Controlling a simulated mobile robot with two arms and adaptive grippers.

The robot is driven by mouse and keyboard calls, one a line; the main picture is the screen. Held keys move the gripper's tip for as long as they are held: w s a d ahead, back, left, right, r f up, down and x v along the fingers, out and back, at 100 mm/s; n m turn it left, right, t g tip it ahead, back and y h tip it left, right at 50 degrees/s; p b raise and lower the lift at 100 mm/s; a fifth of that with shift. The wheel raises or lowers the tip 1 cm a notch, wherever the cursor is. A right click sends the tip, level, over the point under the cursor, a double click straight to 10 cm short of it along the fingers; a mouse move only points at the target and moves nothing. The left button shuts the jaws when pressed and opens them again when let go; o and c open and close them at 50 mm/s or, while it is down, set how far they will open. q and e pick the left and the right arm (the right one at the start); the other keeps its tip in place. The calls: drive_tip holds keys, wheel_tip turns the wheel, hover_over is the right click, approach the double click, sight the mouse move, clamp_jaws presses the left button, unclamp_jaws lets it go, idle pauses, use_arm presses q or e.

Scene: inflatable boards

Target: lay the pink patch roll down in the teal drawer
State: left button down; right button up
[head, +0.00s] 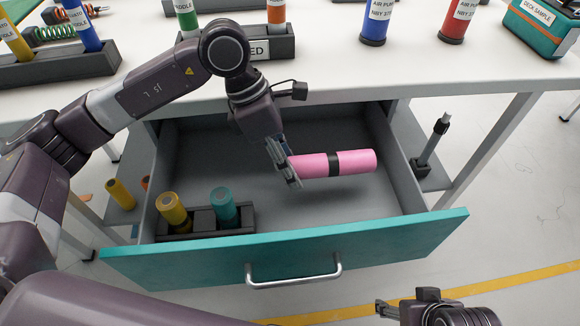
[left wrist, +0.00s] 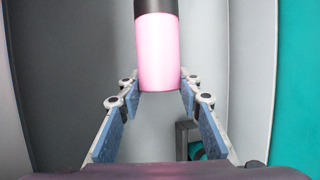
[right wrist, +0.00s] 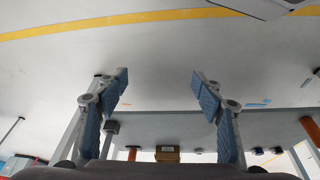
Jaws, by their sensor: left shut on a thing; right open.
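The pink patch roll (head: 355,162), with a black band round its middle, is held level by its left end in my left gripper (head: 286,166), inside the outline of the open teal drawer (head: 390,252). It also shows in the left wrist view (left wrist: 158,55), its near end between the fingertips. My left gripper is shut on it. Whether the roll touches the drawer floor I cannot tell. My right gripper (right wrist: 160,78) is open and empty, over the floor in front of the drawer; part of it shows at the bottom of the head view.
In the drawer's front left, a dark rack (head: 203,222) holds a yellow roll (head: 172,209) and a teal roll (head: 224,206). The drawer's middle and right floor is bare. The white worktop (head: 330,60) above carries pump cylinders, racks and a deck sample box (head: 540,30).

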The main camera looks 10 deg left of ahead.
drive_tip(key=shift+w+a+r, duration=0.1)
drive_tip(key=shift+w+r, duration=0.05)
drive_tip(key=shift+w, duration=0.35)
idle(0.4)
drive_tip(key=shift+w+a+r+t, duration=0.1)
drive_tip(key=shift+w+a+t, duration=0.05)
drive_tip(key=shift+w+t, duration=0.2)
drive_tip(key=shift+w+a+r+t, duration=0.1)
drive_tip(key=shift+w+t, duration=0.15)
drive_tip(key=shift+w, duration=0.2)
drive_tip(key=shift+w, duration=0.1)
drive_tip(key=shift+w+a, duration=0.1)
use_arm(q)
drive_tip(key=shift+f, duration=0.1)
use_arm(e)
drive_tip(key=shift+w+r, duration=0.15)
drive_tip(key=shift+w, duration=0.1)
use_arm(q)
drive_tip(key=shift+b, duration=0.3)
use_arm(e)
drive_tip(key=shift+w+a, duration=0.1)
use_arm(q)
drive_tip(key=shift+f, duration=0.1)
use_arm(e)
drive_tip(key=shift+w+a+r+t+y, duration=0.1)
drive_tip(key=shift+w+t+y, duration=0.2)
drive_tip(key=shift+t, duration=0.1)
